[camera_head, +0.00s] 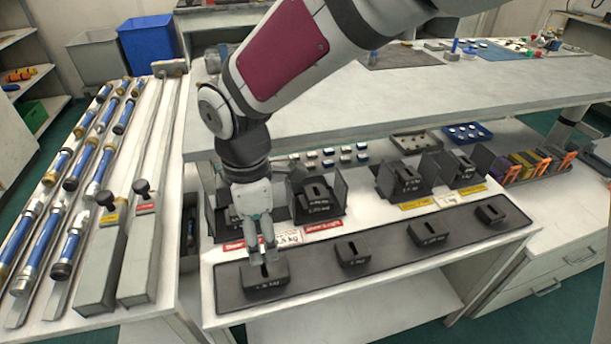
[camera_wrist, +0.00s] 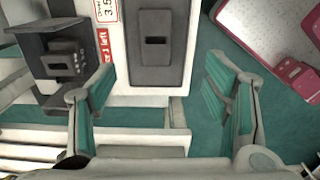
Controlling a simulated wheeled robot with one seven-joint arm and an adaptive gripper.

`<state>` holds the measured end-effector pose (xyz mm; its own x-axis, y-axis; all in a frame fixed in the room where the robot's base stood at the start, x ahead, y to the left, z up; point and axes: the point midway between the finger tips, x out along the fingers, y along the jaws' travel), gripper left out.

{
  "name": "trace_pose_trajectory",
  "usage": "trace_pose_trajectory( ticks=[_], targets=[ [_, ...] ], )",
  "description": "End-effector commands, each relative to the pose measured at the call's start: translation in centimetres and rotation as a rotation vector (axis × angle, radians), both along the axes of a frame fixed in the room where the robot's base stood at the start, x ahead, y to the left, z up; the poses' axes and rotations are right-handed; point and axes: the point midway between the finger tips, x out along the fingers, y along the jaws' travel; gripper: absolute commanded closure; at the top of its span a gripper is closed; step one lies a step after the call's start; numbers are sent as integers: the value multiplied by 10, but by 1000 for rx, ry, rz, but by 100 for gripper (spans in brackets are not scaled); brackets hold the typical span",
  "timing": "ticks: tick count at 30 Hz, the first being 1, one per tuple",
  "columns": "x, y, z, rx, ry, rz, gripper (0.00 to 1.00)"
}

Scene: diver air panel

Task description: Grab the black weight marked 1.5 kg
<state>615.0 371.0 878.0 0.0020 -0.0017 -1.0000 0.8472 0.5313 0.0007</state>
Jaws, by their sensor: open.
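Several black slotted weights lie in a row on a long dark tray (camera_head: 310,277) at the bench's front. The leftmost and largest weight (camera_head: 265,283) has pale lettering, too small to read surely as 1.5 kg. Smaller weights stand to its right: one (camera_head: 353,256), another (camera_head: 430,236) and the last (camera_head: 490,214). My gripper (camera_head: 263,255) points down just above the leftmost weight and hides part of its top. In the wrist view my gripper (camera_wrist: 160,105) is open and empty, fingers wide apart. A black slotted weight (camera_wrist: 156,20) shows beyond the fingertips.
Black holders with weights, one of them here (camera_head: 318,200), stand behind the tray with red and yellow labels. Two grey boxes with black knobs (camera_head: 128,250) and several blue cylinders (camera_head: 38,240) lie on the left table. A raised shelf (camera_head: 400,95) runs behind.

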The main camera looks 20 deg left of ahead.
Motion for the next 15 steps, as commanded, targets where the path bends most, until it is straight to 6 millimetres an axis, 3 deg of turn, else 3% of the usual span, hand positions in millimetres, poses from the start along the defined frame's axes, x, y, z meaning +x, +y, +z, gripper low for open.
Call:
trace_pose_trajectory(
  ticks=[15],
  targets=[
    [-1, 3, -80, 1, 3, 10, 30]
  ],
)
